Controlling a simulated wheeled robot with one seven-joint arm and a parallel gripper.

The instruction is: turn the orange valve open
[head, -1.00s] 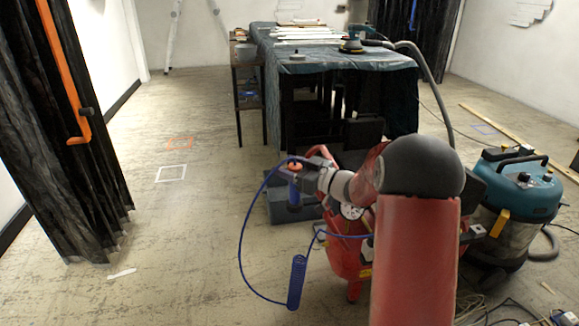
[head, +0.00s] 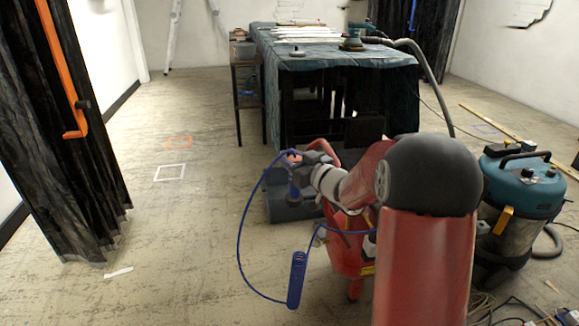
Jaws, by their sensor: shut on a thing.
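A small orange piece (head: 293,157), which I take to be the orange valve, shows in the head view at the end of my arm, where a thin blue hose begins. My gripper (head: 298,172) is around this spot, left of my red and dark arm links, and is shut on the valve as far as I can tell. A dark blue part hangs just below it. The fingertips are small and partly hidden by the wrist, so the exact contact and the valve's angle are unclear.
A red compressor (head: 345,250) stands behind my arm, with a coiled blue hose (head: 297,279) in front. A teal vacuum (head: 520,190) is at right. A covered table (head: 300,62) stands behind.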

